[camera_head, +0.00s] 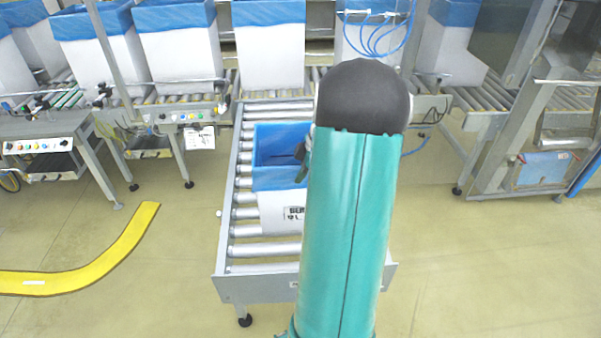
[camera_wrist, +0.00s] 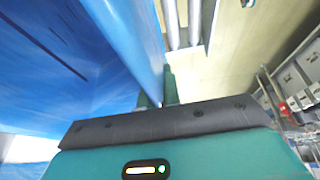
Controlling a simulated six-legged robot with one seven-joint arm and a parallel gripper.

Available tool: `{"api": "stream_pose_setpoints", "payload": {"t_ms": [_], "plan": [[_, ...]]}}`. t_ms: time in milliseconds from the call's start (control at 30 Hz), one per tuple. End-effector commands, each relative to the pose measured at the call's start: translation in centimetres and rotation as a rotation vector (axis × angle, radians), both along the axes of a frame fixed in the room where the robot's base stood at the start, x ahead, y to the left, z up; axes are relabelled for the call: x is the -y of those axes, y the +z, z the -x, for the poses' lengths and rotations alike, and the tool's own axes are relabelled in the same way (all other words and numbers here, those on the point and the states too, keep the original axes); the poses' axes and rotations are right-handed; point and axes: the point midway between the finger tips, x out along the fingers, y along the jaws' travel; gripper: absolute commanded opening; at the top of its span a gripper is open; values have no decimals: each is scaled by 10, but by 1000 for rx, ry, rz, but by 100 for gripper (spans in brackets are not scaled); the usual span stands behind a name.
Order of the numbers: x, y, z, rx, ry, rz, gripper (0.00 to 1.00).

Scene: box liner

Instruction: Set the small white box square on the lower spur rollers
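The small white box (camera_head: 280,212) has a blue liner (camera_head: 275,178) folded over its rim and a black-printed label low on its front. In the head view it is over the lower spur rollers (camera_head: 265,250), upright and looking roughly in line with them. My arm hides its right side, and I cannot tell if its whole base touches the rollers. My gripper (camera_wrist: 158,92) is at the box's rim. In the wrist view its two narrow fingers stand close together with the blue-covered wall (camera_wrist: 130,35) between them. They look shut on it.
Several larger white boxes with blue liners (camera_head: 268,45) stand on the conveyor behind. A control panel (camera_head: 40,145) is at left and a metal frame (camera_head: 530,130) at right. A yellow floor strip (camera_head: 85,270) lies at left. The floor on both sides of the spur is clear.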

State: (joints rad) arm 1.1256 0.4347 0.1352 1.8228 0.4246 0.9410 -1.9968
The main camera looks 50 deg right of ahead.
Motion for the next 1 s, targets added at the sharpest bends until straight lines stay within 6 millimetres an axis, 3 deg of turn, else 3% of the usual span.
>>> {"api": "stream_pose_setpoints", "payload": {"t_ms": [167,200,300,500,600,633,1000], "plan": [[0,1,0,1,0,2,0],[0,1,0,1,0,2,12],[0,1,0,1,1,1,30],[0,0,0,0,1,0,30],[0,0,0,-1,1,-1,50],[0,0,0,-1,1,-1,52],[0,6,0,0,1,0,52]]}}
